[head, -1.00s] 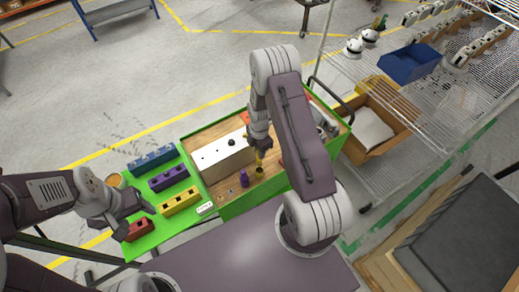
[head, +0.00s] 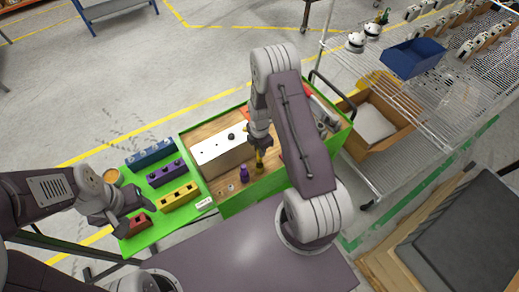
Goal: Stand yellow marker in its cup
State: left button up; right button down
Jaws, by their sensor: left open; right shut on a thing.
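The yellow marker (head: 259,156) is held by my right gripper (head: 260,146), which points down over the wooden top of the green bench. Directly under it is a small dark yellow cup (head: 259,169). The marker's lower end is at or just above the cup's mouth; I cannot tell whether it is inside. A purple marker or cup (head: 244,174) stands just to the left. My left gripper (head: 130,212) is open and empty near a red block (head: 139,225) on the left of the green surface.
Blue (head: 152,154), purple (head: 166,173) and yellow (head: 180,196) slotted blocks lie on the green surface (head: 155,236). A white box (head: 220,150) sits left of my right gripper. A wire shelf and a cardboard box (head: 383,125) stand to the right.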

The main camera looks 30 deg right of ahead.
jog(key=shift+f+b, duration=2.6)
jog(key=shift+f, duration=0.5)
jog(key=c, duration=1.2)
grip_release()
jog(key=shift+o, duration=0.2)
notch_tip(320, 180, up, 9)
jog(key=p, duration=0.7)
jog(key=shift+r, duration=0.2)
jog(key=shift+f, duration=0.15)
jog(key=shift+f, duration=0.15)
